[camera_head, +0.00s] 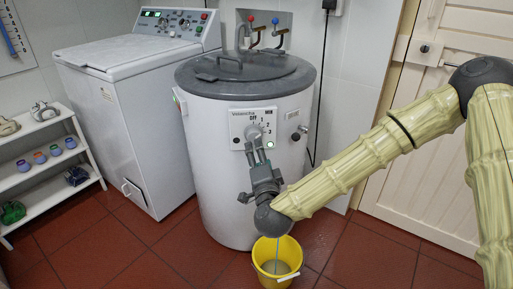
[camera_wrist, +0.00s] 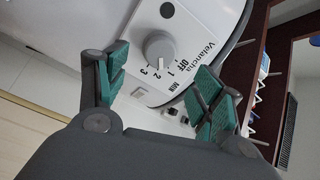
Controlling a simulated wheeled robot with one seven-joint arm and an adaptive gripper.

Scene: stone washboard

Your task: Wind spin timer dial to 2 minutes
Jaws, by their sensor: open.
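The spin timer dial (camera_head: 253,131) is a round grey knob on the white control panel of the round drum machine. In the wrist view the dial (camera_wrist: 160,47) has printed marks OFF, 1, 2, 3 and MIN beside it. A small white mark on its edge faces the numbers, near 1 and 2; the exact setting is hard to tell. My gripper (camera_head: 257,148) is just below the dial in the head view. In the wrist view my gripper (camera_wrist: 160,82) has its green-padded fingers spread wide, with the dial beyond the gap between them. Nothing is held; contact is not visible.
The drum machine (camera_head: 215,180) has a dark lid (camera_head: 245,68) and taps above it. A yellow bucket (camera_head: 277,262) stands at its foot below my gripper. A white washing machine (camera_head: 150,110) is to the left, beside a low shelf (camera_head: 45,165).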

